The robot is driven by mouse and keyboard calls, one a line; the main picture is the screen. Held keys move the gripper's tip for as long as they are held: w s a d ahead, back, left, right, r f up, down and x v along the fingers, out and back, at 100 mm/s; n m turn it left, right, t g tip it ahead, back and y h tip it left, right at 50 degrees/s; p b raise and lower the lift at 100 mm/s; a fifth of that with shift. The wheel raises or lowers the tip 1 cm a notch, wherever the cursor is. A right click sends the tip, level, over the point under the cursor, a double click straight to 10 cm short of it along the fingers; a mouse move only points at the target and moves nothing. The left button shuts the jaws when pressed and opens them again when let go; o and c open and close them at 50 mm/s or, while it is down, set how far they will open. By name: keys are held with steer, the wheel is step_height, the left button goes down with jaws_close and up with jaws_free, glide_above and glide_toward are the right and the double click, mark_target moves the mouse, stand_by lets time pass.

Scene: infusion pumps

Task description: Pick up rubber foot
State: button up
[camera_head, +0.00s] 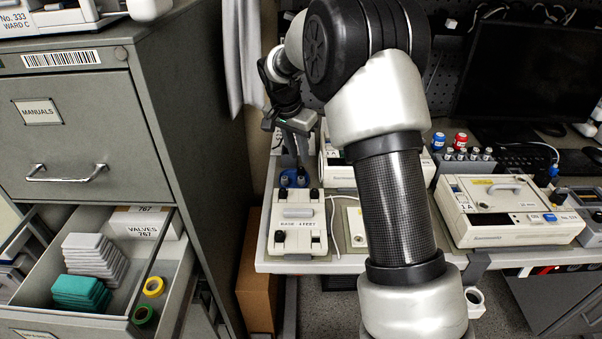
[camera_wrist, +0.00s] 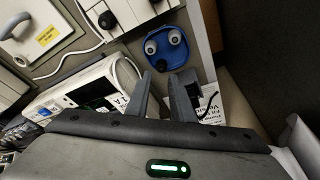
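A small blue dish (camera_head: 293,178) stands on the bench behind a white unit marked for base and feet (camera_head: 298,226). In the wrist view the blue dish (camera_wrist: 160,65) holds two round grey pieces with dark centres, which look like rubber feet (camera_wrist: 151,47). The second foot (camera_wrist: 174,37) lies beside the first. Dark feet also show at the white unit's corners (camera_wrist: 107,20). My gripper (camera_head: 300,158) points down over the dish. In the wrist view my gripper (camera_wrist: 168,75) has its fingers apart with nothing between them, short of the dish.
A white pump (camera_wrist: 100,85) lies close beside my gripper. An open drawer (camera_head: 180,285) holds grey and green stacked pieces and rings. A filing cabinet (camera_head: 85,110) stands at left. Another pump (camera_head: 510,208) and a monitor (camera_head: 530,75) are at right.

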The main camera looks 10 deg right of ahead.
mark_target(301, 168)
steer(key=shift+a+x, duration=0.2)
steer(key=shift+x, duration=2.45)
jaws_close()
